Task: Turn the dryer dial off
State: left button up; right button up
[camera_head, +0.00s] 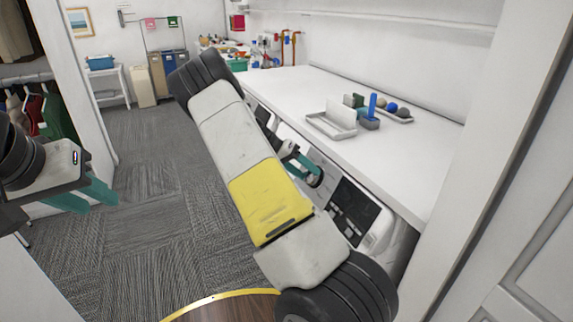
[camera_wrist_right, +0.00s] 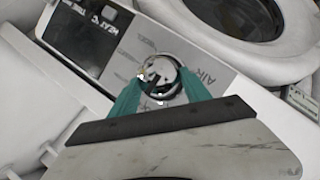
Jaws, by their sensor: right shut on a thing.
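In the head view the dial (camera_head: 314,179) is small, at the fingertips and partly hidden by my right arm. My left gripper (camera_head: 88,196) is at the left, far from the dryer, its teal fingers apart and empty.
A white counter (camera_head: 400,150) runs above the dryer, carrying a white tray (camera_head: 332,124) and several small items. A dark display (camera_head: 355,208) lies beside the dial. A round wooden table top (camera_head: 225,308) is at the front. Carpet floor (camera_head: 150,210) at left is clear.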

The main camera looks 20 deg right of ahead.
jog(key=shift+a+f, duration=0.1)
jog(key=o, duration=1.4)
jog(key=v, duration=0.8)
jog(key=shift+f, duration=0.1)
